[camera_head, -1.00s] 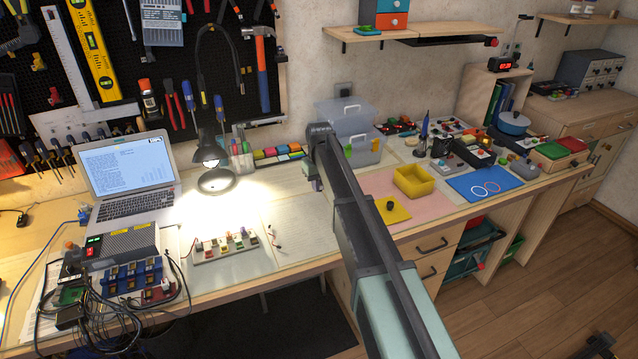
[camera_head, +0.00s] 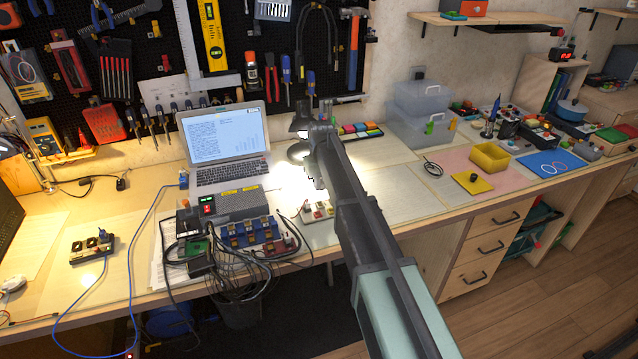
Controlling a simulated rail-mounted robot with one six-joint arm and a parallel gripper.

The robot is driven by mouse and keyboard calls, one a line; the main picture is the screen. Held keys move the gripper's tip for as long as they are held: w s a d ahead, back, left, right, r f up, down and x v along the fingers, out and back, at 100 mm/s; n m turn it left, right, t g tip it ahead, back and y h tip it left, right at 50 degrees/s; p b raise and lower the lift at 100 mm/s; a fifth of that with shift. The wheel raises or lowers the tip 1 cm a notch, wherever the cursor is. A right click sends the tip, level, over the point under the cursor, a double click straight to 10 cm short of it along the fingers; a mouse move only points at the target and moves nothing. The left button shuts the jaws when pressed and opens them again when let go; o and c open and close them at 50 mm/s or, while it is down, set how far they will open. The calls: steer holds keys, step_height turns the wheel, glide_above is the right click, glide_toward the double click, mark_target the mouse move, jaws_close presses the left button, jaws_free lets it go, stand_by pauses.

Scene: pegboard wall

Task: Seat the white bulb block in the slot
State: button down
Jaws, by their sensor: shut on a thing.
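My gripper (camera_head: 318,182) hangs below the end of my arm near the middle of the view, just right of the laptop. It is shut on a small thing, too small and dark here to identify. Below it, a pale board (camera_head: 309,217) with several small coloured blocks lies on the bench, partly hidden behind my arm. I cannot pick out the white bulb block for certain. A blue rack (camera_head: 250,238) with several modules stands left of the board. A small device board (camera_head: 91,247) lies at the far left. I cannot tell which part holds the slot.
A laptop (camera_head: 221,148) stands behind a grey power box (camera_head: 229,205). Loose cables (camera_head: 243,288) hang over the bench's front edge. The lamp is partly hidden behind my arm. A yellow bin (camera_head: 490,159) and clear boxes (camera_head: 424,105) stand right.

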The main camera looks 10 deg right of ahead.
mark_target(320, 206)
steer(key=shift+f+b, duration=2.3)
steer(key=shift+f, duration=0.25)
steer(key=shift+a+f+b, duration=0.1)
steer(key=shift+f+b, duration=0.65)
steer(key=c, duration=1)
jaws_free()
steer(key=shift+r, duration=0.15)
step_height(320, 206, up, 5)
steer(key=p, duration=0.5)
